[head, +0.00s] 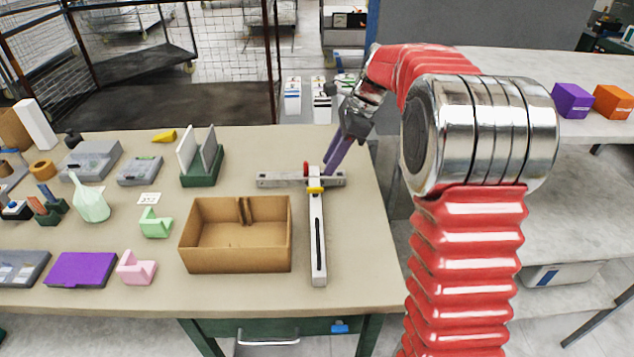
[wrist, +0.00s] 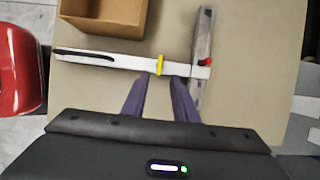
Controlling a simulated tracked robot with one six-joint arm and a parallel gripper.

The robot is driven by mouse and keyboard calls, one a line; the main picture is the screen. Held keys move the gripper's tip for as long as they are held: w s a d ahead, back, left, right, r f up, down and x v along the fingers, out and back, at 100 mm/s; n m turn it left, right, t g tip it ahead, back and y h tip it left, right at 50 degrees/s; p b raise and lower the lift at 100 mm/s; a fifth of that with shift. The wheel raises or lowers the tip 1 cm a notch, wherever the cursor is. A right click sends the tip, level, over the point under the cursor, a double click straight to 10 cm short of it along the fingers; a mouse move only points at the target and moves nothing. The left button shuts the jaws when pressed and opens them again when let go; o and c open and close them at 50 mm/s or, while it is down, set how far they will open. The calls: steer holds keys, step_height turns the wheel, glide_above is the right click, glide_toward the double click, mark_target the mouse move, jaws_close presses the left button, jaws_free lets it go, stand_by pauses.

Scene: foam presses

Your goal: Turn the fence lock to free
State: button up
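The fence is a white slotted bar (head: 318,250) joined crosswise to a grey rail (head: 275,180), flat on the bench. A red knob (head: 307,169) sits at the joint, and a yellow piece (head: 315,189) sits across the bar close by. I cannot tell for certain which of these is the lock. In the wrist view the yellow piece (wrist: 160,64) lies ahead of the gap between my fingers, and the red knob (wrist: 207,61) is to the right. My gripper (wrist: 162,82) is open and empty, its purple fingers apart; contact with the bar cannot be told.
An open cardboard box (head: 235,262) stands just left of the bar. A green holder with upright plates (head: 202,172) is behind it. Several small parts and cases fill the left of the bench (head: 360,270). The bench's right strip is clear.

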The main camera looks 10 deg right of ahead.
mark_target(318, 187)
steer(key=x, duration=0.8)
steer(key=shift+w, duration=0.1)
jaws_close()
steer(key=shift+a, duration=0.15)
steer(key=shift+r, duration=0.1)
